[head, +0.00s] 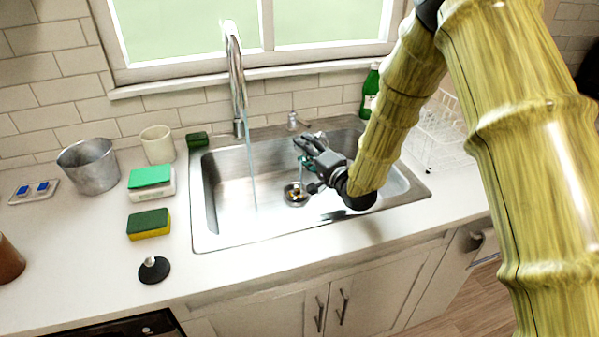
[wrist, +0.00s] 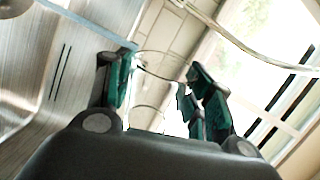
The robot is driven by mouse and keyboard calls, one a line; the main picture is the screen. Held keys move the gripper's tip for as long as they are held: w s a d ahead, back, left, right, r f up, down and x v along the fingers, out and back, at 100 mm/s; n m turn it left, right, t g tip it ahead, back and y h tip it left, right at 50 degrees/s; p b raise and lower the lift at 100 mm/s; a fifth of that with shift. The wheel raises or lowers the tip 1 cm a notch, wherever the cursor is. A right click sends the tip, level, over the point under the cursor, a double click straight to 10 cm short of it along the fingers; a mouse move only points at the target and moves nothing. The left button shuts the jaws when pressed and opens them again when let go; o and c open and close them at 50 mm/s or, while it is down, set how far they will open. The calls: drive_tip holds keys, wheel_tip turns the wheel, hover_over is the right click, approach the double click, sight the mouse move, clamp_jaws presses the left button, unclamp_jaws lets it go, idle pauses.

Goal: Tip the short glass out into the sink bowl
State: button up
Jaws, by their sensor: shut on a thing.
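My gripper (head: 308,158) is over the right half of the sink bowl (head: 225,190), left of my forearm. In the wrist view its teal-padded fingers (wrist: 160,80) are closed on the short glass (wrist: 155,92), a clear, see-through tumbler between the pads. The wrist picture is strongly slanted, and the glass appears tilted. I cannot make out anything inside it. In the head view the glass is barely distinguishable against the steel bowl. The drain (head: 295,194) lies below and slightly left of my gripper, with small orange-yellow bits in or around it.
The faucet (head: 236,75) runs a stream of water into the bowl's left side. A metal bucket (head: 90,167), a cream cup (head: 158,145), sponges (head: 149,224) and a black stopper (head: 154,270) stand left. A green bottle (head: 370,92) and a white dish rack (head: 440,135) are at right.

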drive_tip(key=shift+s+a+r+n+b, duration=0.1)
drive_tip(key=shift+a+n+b, duration=0.05)
drive_tip(key=shift+n, duration=0.45)
drive_tip(key=shift+s+a+n+b, duration=0.1)
drive_tip(key=shift+a+n+b, duration=0.05)
drive_tip(key=shift+n, duration=0.45)
drive_tip(key=m, duration=0.1)
drive_tip(key=d+m+p, duration=0.1)
drive_tip(key=m, duration=0.1)
drive_tip(key=shift+w, duration=0.3)
drive_tip(key=shift+w+f+m, duration=0.1)
drive_tip(key=shift+f+m, duration=0.15)
drive_tip(key=shift+m, duration=0.35)
drive_tip(key=shift+d, duration=0.1)
